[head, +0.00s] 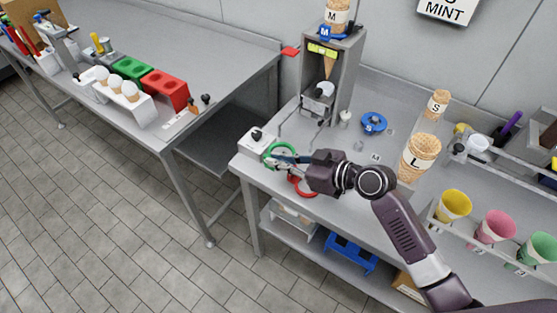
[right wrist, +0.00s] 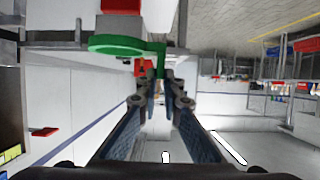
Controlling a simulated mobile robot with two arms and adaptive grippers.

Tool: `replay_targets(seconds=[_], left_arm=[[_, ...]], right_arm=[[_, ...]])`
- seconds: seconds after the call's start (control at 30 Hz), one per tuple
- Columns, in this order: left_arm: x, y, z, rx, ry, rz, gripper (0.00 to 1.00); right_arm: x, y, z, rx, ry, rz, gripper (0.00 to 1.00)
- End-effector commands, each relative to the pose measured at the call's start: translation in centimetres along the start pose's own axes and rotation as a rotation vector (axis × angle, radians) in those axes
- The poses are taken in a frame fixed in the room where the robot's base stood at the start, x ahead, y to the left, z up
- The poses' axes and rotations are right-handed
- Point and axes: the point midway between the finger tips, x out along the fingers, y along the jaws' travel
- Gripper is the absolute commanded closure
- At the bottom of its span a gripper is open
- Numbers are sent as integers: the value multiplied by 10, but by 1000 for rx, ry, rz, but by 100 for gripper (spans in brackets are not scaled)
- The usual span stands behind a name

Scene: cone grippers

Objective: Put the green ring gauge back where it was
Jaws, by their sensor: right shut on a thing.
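The green ring gauge (head: 267,154) is at the front left corner of the right-hand table, beside a white block with a dark knob (head: 257,138). My right gripper (head: 297,159) is shut on its handle. In the right wrist view, the green ring (right wrist: 105,44) reaches out left of the fingertips (right wrist: 161,82), with its handle between them. I cannot tell whether the ring touches the table or the block. My left gripper is not in view.
A red ring (head: 303,189) lies at the table's front edge, just below my right gripper. A blue ring gauge (head: 373,124) lies farther back. A grey cone stand (head: 345,75) and stacked cones marked L (head: 419,157) stand nearby. Coloured cones (head: 453,205) fill the right-hand rack.

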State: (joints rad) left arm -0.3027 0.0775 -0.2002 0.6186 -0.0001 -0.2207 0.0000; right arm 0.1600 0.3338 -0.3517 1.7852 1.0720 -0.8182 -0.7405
Motion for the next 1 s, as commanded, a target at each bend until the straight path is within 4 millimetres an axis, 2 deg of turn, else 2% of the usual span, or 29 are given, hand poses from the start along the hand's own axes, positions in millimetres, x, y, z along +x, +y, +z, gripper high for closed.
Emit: replay_targets(seconds=[0.1, 0.33, 0.87, 0.9, 1.0], left_arm=[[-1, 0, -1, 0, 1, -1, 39], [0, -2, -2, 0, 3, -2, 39], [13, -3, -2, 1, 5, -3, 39], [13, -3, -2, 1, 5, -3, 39], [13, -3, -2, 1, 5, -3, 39]], right_arm=[[3, 0, 6, 1, 2, 1, 100], [3, 0, 6, 0, 2, 1, 100], [7, 0, 17, 0, 2, 0, 100], [7, 0, 17, 0, 1, 0, 92], [7, 0, 17, 0, 1, 0, 81]])
